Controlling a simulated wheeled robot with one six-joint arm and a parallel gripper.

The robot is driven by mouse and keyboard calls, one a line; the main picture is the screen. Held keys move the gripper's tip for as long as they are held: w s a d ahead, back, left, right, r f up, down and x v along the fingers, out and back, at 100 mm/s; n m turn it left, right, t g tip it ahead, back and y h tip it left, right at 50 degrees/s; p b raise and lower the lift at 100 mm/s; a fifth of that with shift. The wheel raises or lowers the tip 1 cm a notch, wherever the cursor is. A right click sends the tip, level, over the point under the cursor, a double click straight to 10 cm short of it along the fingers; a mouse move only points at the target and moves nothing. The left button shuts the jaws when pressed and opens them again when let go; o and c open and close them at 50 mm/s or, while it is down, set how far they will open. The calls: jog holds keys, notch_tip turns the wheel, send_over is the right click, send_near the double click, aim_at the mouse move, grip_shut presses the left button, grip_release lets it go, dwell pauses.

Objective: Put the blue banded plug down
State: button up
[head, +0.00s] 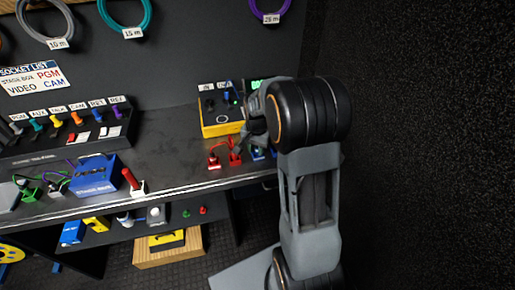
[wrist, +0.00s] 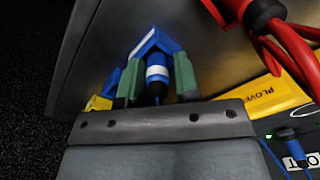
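The blue banded plug (wrist: 157,74), blue with a white band, sits between the green-padded fingers of my gripper (wrist: 157,82) in the wrist view. Both pads appear to touch its sides, so my gripper looks shut on it. A blue angled holder (wrist: 150,40) with a white edge lies just beyond the plug's tip; I cannot tell whether they touch. In the head view my gripper (head: 256,138) is low over the right end of the bench, mostly hidden by my arm. A blue piece (head: 257,153) shows below it.
Red plugs in red holders (head: 214,161) stand close to the left of my gripper; a red plug and cable (wrist: 290,45) show in the wrist view. A yellow box (head: 221,128) stands behind. A blue box (head: 94,175) is farther left. The mid-bench is clear.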

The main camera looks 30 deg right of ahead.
jog(key=shift+o, duration=0.6)
jog(key=shift+s+f, duration=0.35)
jog(key=shift+f, duration=0.35)
jog(key=shift+d, duration=0.1)
jog(key=shift+r, duration=0.35)
jog(key=r+p, duration=0.2)
jog(key=r, duration=1)
jog(key=shift+w+r, duration=0.1)
jog(key=shift+w, duration=0.1)
jog(key=s+a+n+t, duration=0.1)
jog(key=s+a+n, duration=0.3)
jog(key=s, duration=0.4)
jog(key=s+a+n+t, duration=0.2)
jog(key=s+a+n, duration=0.3)
jog(key=s, duration=0.3)
jog(key=shift+a+n, duration=0.25)
jog(key=shift+n, duration=0.15)
